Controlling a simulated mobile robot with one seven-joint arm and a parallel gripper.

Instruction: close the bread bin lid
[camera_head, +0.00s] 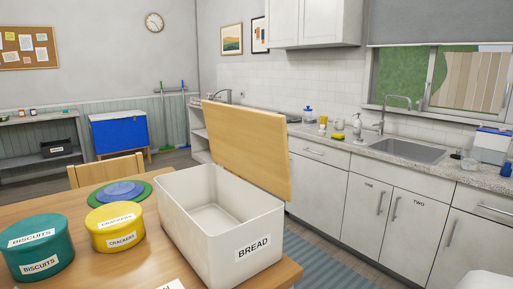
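The white bread bin (190,228) stands on the wooden table and has a "BREAD" label on its near right end. Its wooden lid (245,145) is open. The lid stands steeply up along the bin's far right long edge, with its broad flat face towards me. The bin's mouth is uncovered and the visible part of its inside looks empty. The hinge is too small to make out. My gripper is not in view.
On the table (75,212), left of the bin, are a yellow crackers tin (115,240), a teal biscuits tin (38,262) and round green and blue mats (105,197). A chair back (105,170) stands behind. Floor shows between table and counter (370,215).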

